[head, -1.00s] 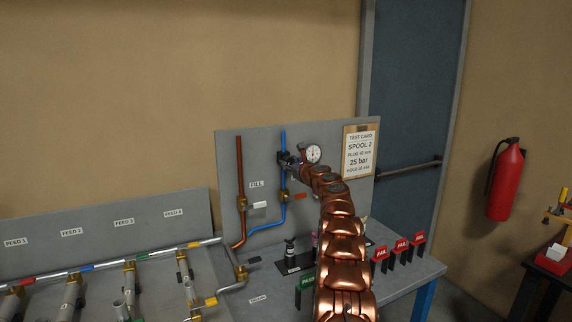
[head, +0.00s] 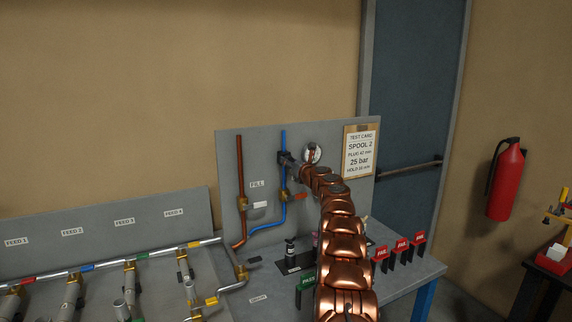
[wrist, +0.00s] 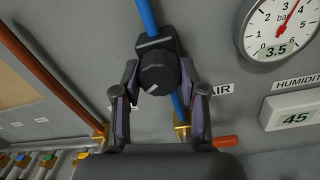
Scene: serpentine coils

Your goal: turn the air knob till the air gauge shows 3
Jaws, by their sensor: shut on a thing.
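The black air knob (wrist: 157,78), with a pale pointer mark, sits on the blue pipe (wrist: 148,14) in the wrist view. My gripper (wrist: 159,72) is shut on the knob, one finger on each side. The round white air gauge (wrist: 283,25) is at the top right of the wrist view, partly cut off. Its red needle points up and right, and its readout shows 3.5 bar. In the head view the gauge (head: 313,151) is small and partly covered by my arm. My gripper (head: 287,160) shows at the panel there, its fingers hard to make out.
A copper pipe (wrist: 48,75) runs left of the knob. A humidity display (wrist: 293,117) reading 45 is below the gauge.

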